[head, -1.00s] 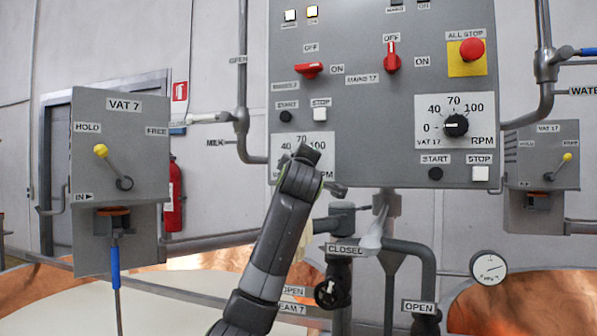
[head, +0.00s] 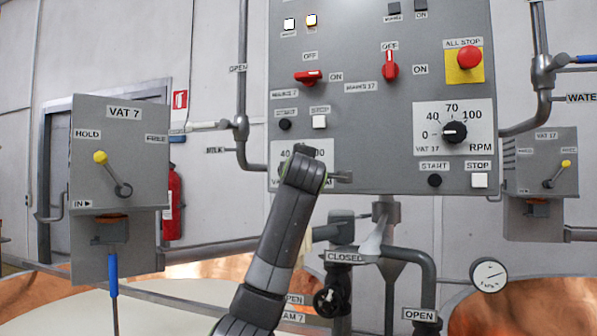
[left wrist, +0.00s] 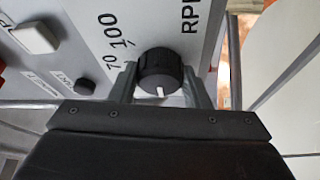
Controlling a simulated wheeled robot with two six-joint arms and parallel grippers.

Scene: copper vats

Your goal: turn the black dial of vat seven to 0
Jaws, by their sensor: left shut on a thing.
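The left dial plate (head: 277,150) on the grey panel is mostly covered by my left arm in the head view. Its black dial (left wrist: 161,72) shows in the left wrist view, beside the numbers 70 and 100 and the letters RPM. My left gripper (left wrist: 160,84) is shut on this dial, one finger on each side. The dial's white mark points down in the wrist view, away from the 100. The number it points at is hidden by my gripper. In the head view the dial and fingertips are hidden behind my wrist. My right gripper is not in view.
A like black dial for vat 17 (head: 454,132) sits to the right, pointing at 0. A red all-stop button (head: 469,57), red switches (head: 309,77) and a white stop button (head: 319,122) are above. Pipes and a closed valve (head: 330,298) lie below. The VAT 7 box (head: 118,150) stands left.

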